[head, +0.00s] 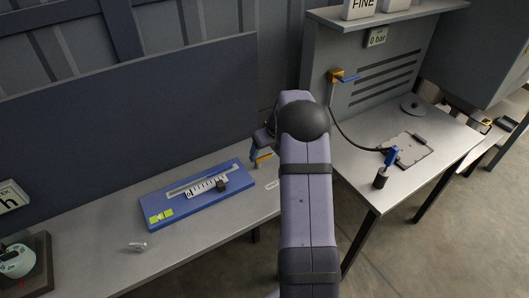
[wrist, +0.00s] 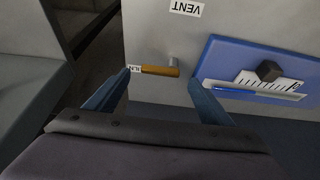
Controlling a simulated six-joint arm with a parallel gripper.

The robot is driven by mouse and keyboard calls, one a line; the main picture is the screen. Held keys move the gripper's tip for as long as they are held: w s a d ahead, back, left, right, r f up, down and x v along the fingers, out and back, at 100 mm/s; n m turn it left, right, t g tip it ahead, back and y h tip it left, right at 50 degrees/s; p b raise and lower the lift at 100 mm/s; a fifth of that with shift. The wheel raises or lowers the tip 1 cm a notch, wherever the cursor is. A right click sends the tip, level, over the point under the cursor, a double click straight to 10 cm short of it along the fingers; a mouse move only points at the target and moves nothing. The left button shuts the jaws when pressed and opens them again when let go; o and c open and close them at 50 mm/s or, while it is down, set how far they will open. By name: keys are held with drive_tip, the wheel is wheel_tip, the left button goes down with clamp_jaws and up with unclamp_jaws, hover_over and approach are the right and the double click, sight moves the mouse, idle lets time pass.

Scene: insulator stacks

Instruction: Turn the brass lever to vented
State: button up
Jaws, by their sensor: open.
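The brass lever (wrist: 158,70) lies sideways in the wrist view, with its grey pivot post at its right end. Its left end lies by a small white label whose text I cannot read surely. A white VENT label (wrist: 186,9) lies on the bench farther up in that view. My gripper (wrist: 160,80) is open, with one blue finger left of the lever and the other right of it; contact cannot be told. In the head view the lever (head: 264,156) is partly hidden by my gripper, and a white label (head: 272,184) lies nearby.
A blue board (head: 188,211) with a scale and dark slider block (head: 220,184) lies beside the lever. A small metal piece (head: 138,246) lies on the grey bench. A second bench at right holds a hose, a blue-handled tool (head: 391,156) and a plate. A gap separates the benches.

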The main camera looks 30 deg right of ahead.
sight(263, 156)
drive_tip(key=shift+p+x, duration=0.5)
drive_tip(key=shift+x, duration=1.1)
drive_tip(key=c, duration=1)
